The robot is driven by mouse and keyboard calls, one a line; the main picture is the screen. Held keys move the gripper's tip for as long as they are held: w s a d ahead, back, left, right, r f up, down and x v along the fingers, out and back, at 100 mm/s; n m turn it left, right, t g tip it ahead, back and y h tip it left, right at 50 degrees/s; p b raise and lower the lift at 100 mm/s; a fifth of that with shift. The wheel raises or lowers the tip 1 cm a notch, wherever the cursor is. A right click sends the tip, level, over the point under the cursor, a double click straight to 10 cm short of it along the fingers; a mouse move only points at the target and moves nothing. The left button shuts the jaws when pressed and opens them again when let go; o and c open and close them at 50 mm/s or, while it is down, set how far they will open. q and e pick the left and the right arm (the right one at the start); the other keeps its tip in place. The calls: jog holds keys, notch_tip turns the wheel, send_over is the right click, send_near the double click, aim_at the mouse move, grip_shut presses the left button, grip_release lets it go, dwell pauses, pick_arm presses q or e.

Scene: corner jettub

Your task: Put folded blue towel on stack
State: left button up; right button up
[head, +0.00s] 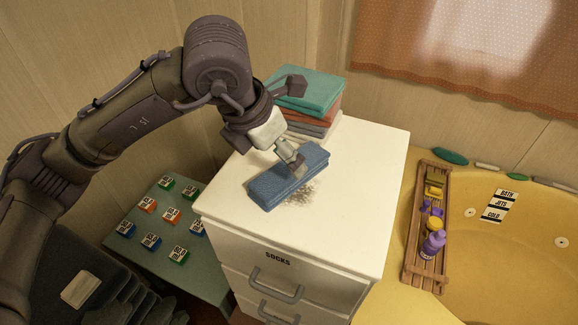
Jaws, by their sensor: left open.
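A folded blue towel (287,180) lies on the white dresser top (345,190), near its middle. A stack of folded towels stands at the back left of the dresser, with a teal towel (312,92) on top, an orange-red one (322,113) under it and grey ones below. My left gripper (292,163) points down at the blue towel's far edge. The left arm hides part of the stack's left side. My right gripper is out of view.
A low green table (150,213) with several labelled coloured blocks stands left of the dresser. A yellow tub (525,230) with a wooden rack (425,262) of bottles is at right. The dresser's right side is clear.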

pick_arm(q)
jog(key=shift+p+x, duration=0.3)
jog(key=shift+x, duration=0.9)
jog(key=p+x, duration=0.1)
jog(key=x, duration=0.1)
jog(key=p+x, duration=0.2)
jog(key=shift+w+d+r, duration=0.15)
jog(key=shift+w+d, duration=0.05)
jog(key=shift+w, duration=0.15)
jog(key=shift+w+f, duration=0.15)
jog(key=shift+f, duration=0.4)
jog(key=shift+d, duration=0.1)
jog(key=c, duration=1.4)
jog(key=shift+r, duration=0.2)
